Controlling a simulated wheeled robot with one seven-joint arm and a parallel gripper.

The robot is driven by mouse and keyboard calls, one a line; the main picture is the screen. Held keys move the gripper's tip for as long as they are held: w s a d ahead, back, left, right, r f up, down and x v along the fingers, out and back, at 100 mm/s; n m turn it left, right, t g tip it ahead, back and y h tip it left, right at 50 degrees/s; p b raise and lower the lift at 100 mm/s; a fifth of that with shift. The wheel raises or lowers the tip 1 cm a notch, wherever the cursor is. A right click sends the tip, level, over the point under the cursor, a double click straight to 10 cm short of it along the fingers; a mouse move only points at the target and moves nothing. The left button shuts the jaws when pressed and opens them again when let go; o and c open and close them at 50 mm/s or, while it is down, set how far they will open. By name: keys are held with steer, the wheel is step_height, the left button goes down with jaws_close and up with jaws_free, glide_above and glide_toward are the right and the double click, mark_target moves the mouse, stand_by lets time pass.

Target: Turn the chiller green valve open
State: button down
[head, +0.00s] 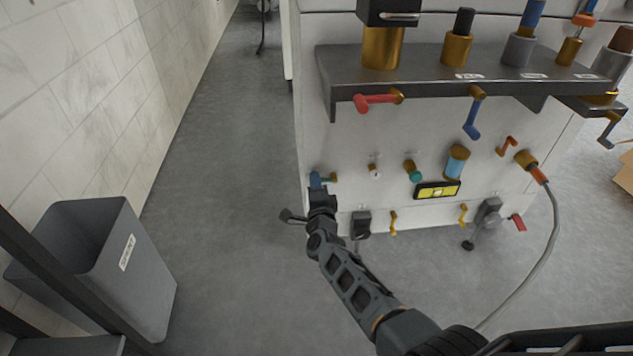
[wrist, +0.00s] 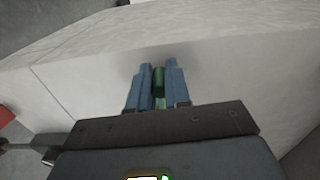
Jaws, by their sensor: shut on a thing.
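The chiller green valve shows as a green handle (wrist: 159,88) in the wrist view, between the two blue fingers of my gripper (wrist: 158,80). The fingers are shut on it from both sides. In the head view my gripper (head: 319,182) is at the left part of the white machine panel (head: 335,130), and a small bit of green shows just right of the fingers. Most of the handle is hidden by the fingers, so its exact angle cannot be told. Another teal-green valve (head: 413,171) sits farther right on the panel, apart from my gripper.
A dark shelf (head: 420,72) with red (head: 376,103) and blue (head: 472,119) valve handles juts out above. A yellow-faced gauge (head: 437,191) and a grey cable (head: 552,235) are at the right. A grey bin (head: 150,285) stands at the left. The floor between is clear.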

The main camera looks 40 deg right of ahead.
steer(key=shift+f+n, duration=0.35)
steer(key=shift+n, duration=0.35)
steer(key=c, duration=1.1)
jaws_free()
steer(key=p+v, duration=0.3)
steer(key=v, duration=0.4)
steer(key=shift+s+a, duration=0.25)
steer(key=shift+s, duration=0.1)
